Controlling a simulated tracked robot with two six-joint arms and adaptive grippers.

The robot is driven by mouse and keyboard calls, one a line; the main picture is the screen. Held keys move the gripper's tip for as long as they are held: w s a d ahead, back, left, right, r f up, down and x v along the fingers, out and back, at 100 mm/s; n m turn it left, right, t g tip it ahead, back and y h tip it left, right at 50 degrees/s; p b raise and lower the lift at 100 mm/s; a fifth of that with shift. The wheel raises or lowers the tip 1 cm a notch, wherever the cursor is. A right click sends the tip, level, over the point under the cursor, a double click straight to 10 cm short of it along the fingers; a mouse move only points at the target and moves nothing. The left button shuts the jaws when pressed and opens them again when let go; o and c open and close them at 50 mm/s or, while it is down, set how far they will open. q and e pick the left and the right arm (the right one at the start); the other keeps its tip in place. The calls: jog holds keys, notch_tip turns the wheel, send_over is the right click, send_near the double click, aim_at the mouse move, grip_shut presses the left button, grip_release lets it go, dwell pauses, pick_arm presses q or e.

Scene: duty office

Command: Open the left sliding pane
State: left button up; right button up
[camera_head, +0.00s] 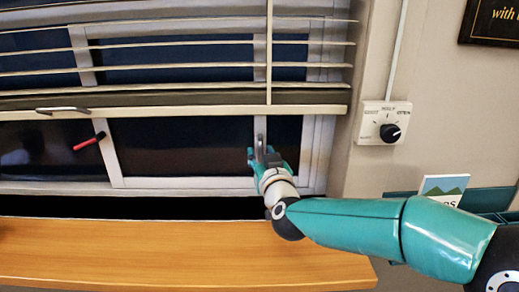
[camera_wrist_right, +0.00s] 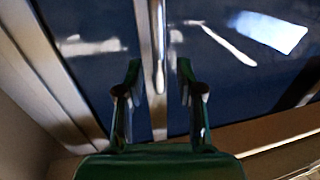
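The window fills the left and middle of the head view. Its left pane (camera_head: 40,150) is dark glass, with a red bar (camera_head: 88,143) near the upright between panes. The right-hand pane (camera_head: 180,147) is also dark, with a pale upright frame at its right side. My right gripper (camera_head: 262,152) is at that right upright. In the right wrist view the gripper (camera_wrist_right: 158,75) is open, one finger on each side of a slim upright bar (camera_wrist_right: 159,50). Contact cannot be told. My left gripper is not in view.
A blind (camera_head: 170,98) hangs over the upper window, with a grey handle (camera_head: 62,110) on its lower rail. A wooden sill (camera_head: 150,255) runs below, mostly clear. A wall dial (camera_head: 390,132) and a teal holder with a leaflet (camera_head: 443,188) are at the right.

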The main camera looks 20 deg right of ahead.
jog(key=shift+w+d, duration=0.1)
jog(key=shift+w, duration=0.7)
jog(key=shift+c, duration=0.4)
grip_shut()
